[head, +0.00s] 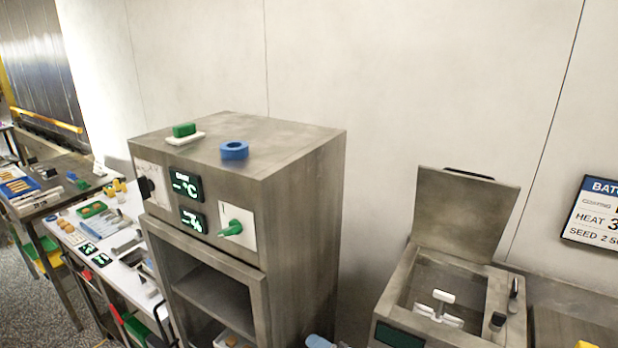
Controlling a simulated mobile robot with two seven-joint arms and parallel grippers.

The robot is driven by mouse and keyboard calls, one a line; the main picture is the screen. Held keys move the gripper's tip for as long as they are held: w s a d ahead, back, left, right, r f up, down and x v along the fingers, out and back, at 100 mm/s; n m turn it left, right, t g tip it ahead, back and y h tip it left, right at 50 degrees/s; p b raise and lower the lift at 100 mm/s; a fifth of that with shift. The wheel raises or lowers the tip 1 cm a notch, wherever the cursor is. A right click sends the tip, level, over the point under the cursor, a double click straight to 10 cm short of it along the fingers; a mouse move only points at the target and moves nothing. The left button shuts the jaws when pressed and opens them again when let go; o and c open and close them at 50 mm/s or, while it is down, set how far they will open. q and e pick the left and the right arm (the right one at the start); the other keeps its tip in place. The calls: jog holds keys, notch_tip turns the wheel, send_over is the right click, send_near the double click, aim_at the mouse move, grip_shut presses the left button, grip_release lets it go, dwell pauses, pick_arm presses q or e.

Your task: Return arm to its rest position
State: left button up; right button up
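Neither of my grippers can be made out in the head view, and no arm clearly shows. A small pale blue shape (319,341) is cut off by the bottom edge beside the steel cabinet; I cannot tell what it is. The tall steel cabinet (305,215) stands in the middle. Its front has two lit displays, a black knob (147,187) and a green pointer knob (232,228). Below them is an open bay (212,285).
At right, a steel machine's lid (463,214) stands open. A wall sign (595,213) hangs far right. Cluttered benches (125,272) fill the left. The upper wall is bare.

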jog(key=s+d+f+m+h, duration=0.6)
jog(key=s+d+m+h, duration=0.1)
jog(key=s+d+m, duration=0.3)
jog(key=s+d+f+m+h, duration=0.6)
jog(key=s+d+m+h, duration=0.2)
jog(key=s+m, duration=0.5)
jog(key=shift+s+d+f, duration=0.4)
jog(key=shift+s+d, duration=0.25)
jog(key=shift+d, duration=0.2)
